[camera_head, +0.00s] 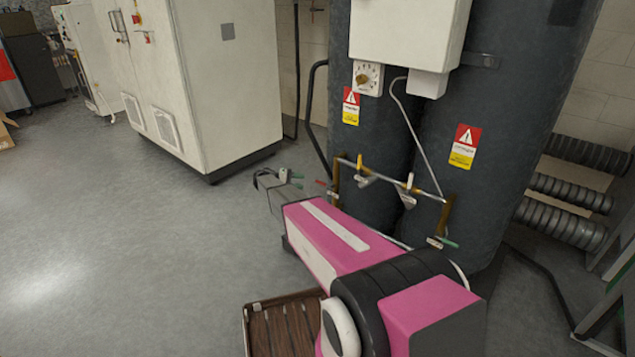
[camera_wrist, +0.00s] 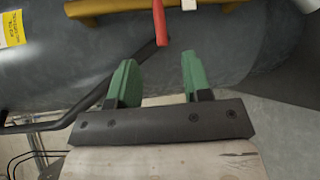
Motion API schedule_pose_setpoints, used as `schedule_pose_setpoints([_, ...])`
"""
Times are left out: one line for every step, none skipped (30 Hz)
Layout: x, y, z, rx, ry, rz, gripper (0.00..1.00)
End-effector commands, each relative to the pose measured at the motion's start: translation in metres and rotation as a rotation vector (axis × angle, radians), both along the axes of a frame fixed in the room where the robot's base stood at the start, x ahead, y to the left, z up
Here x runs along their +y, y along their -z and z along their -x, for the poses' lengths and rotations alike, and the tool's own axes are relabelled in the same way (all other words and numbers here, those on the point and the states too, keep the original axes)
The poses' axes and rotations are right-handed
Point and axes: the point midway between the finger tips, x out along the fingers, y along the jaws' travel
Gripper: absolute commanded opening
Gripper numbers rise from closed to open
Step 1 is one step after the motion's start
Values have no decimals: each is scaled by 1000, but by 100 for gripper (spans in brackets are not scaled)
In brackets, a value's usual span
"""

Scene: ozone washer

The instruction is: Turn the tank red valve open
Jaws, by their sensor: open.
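The red valve handle (camera_wrist: 159,22) shows in the wrist view as a narrow red lever below the brass pipe (camera_wrist: 105,7). In the head view the red handle (camera_head: 322,184) is a small red piece at the left of the tank's pipework, just right of my gripper (camera_head: 283,176). In the wrist view my gripper (camera_wrist: 157,66) is open and empty, with green fingers apart. The handle's lower end appears just beyond the fingertips, in line with the gap between them. I cannot tell any contact. The dark tank (camera_head: 380,135) stands behind, partly hidden by my arm.
A black hose (camera_head: 312,110) runs down the tank's left side. A white cabinet (camera_head: 215,90) stands at the left. Floor in front of it is clear.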

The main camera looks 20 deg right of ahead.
Motion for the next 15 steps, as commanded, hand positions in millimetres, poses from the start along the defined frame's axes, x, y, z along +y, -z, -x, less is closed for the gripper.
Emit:
schedule_pose_setpoints([-7, 1, 3, 1, 1, -1, 45])
schedule_pose_setpoints([-12, 1, 4, 1, 2, -1, 45])
schedule_pose_setpoints([-19, 2, 6, 1, 3, -1, 45])
schedule_pose_setpoints([-24, 3, 7, 1, 3, -2, 45])
schedule_pose_setpoints([-29, 4, 8, 1, 3, -2, 45])
schedule_pose_setpoints([-36, 5, 9, 2, 2, -2, 45])
schedule_pose_setpoints([-41, 5, 11, 2, 2, -3, 45])
schedule_pose_setpoints([-47, 6, 12, 2, 3, -2, 45])
schedule_pose_setpoints([-54, 7, 13, 2, 3, -2, 45])
schedule_pose_setpoints([-58, 8, 14, 2, 2, -2, 45])
schedule_pose_setpoints([-63, 9, 15, 2, 1, -2, 45])
schedule_pose_setpoints([-69, 10, 16, 3, 1, -2, 45])
schedule_pose_setpoints([-73, 10, 17, 3, 2, -2, 45])
schedule_pose_setpoints([-77, 11, 18, 3, 2, -2, 45])
schedule_pose_setpoints([-81, 12, 19, 3, 2, -2, 45])
